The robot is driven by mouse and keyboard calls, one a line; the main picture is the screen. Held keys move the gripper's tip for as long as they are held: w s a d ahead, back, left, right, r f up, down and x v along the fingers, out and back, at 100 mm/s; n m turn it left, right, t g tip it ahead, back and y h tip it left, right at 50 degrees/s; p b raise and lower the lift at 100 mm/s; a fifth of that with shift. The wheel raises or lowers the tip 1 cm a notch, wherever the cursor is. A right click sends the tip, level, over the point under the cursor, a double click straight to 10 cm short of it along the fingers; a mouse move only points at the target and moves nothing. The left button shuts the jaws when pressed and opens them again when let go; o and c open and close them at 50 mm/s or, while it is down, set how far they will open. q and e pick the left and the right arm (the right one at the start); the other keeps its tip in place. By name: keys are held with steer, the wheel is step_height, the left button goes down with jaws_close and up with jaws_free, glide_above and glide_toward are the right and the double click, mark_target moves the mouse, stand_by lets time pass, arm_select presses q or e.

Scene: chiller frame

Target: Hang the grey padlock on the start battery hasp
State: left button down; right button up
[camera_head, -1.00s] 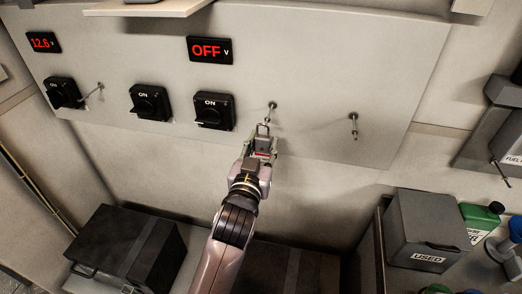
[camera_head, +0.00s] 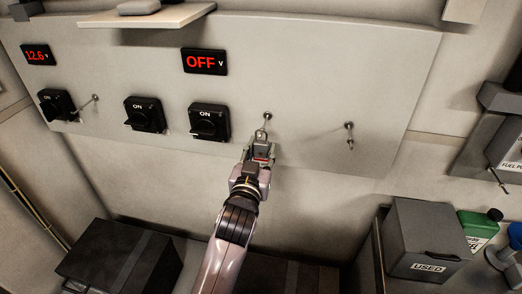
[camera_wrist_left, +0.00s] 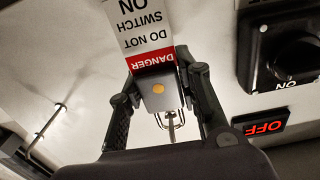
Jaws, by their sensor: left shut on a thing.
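The grey padlock (camera_head: 262,143) is held shackle-up in my left gripper (camera_head: 261,153), just below a thin metal peg (camera_head: 268,116) on the panel. In the left wrist view the padlock body (camera_wrist_left: 160,91) sits between both fingers of the left gripper (camera_wrist_left: 163,84). Its shackle (camera_wrist_left: 172,123) lies close to the peg; I cannot tell whether it is around it. A red and white danger tag (camera_wrist_left: 148,38) shows beyond the body. No label names the start battery hasp; similar pegs stand by the left switch (camera_head: 95,97) and at right (camera_head: 349,126). My right gripper is not in view.
Several black rotary switches (camera_head: 209,122) line the panel left of the padlock, under a 12.6 display (camera_head: 38,55) and an OFF display (camera_head: 205,61). A shelf (camera_head: 150,17) juts out above. A grey USED box (camera_head: 425,240) stands lower right.

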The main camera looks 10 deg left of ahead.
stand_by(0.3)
arm_select(q)
steer(key=c, duration=1.1)
jaws_free()
steer(key=shift+s, duration=0.1)
